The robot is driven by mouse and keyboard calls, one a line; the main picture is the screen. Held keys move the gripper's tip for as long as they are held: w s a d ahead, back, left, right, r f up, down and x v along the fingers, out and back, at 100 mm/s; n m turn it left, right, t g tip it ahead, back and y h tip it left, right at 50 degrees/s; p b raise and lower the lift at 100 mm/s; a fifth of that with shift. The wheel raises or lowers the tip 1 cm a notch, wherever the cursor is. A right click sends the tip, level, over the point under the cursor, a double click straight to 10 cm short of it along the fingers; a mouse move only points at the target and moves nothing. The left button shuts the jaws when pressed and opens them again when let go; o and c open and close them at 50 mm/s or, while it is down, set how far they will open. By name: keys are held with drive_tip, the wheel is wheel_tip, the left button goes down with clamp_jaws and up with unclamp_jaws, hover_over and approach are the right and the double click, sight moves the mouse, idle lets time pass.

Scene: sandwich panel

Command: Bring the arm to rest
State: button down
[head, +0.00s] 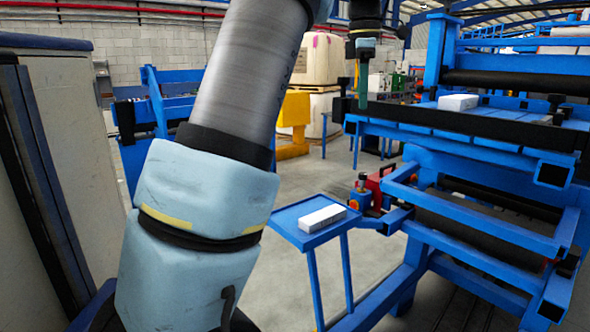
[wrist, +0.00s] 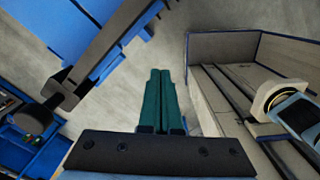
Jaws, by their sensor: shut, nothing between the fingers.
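My gripper (head: 362,104) hangs in the air, fingers pointing down, in the upper middle of the head view, in front of the blue rack. Its two green fingers lie side by side in the wrist view (wrist: 160,74), shut with nothing between them. My arm rises large through the left-centre of the head view and hides part of the floor and the background.
A blue rack (head: 432,164) with black rollers stands at right, with a white box (head: 458,102) on top. A small blue stand (head: 289,219) holds another white box (head: 322,217). A grey cabinet (head: 75,150) stands at far left. Floor (head: 376,262) shows between.

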drive_tip(key=a+f+m+b, duration=0.1)
drive_tip(key=a+f+m, duration=0.3)
drive_tip(key=a+f, duration=0.45)
drive_tip(key=s+a+f+m+b, duration=0.1)
drive_tip(key=s+a+f+m, duration=0.5)
drive_tip(key=f, duration=0.5)
drive_tip(key=s+a+f+m+t+b, duration=0.1)
drive_tip(key=s+a+f+m, duration=0.6)
drive_tip(key=s+f, duration=0.3)
drive_tip(key=shift+s+a+f+t, duration=0.2)
drive_tip(key=shift+s+f+t, duration=0.15)
drive_tip(key=shift+s, duration=0.3)
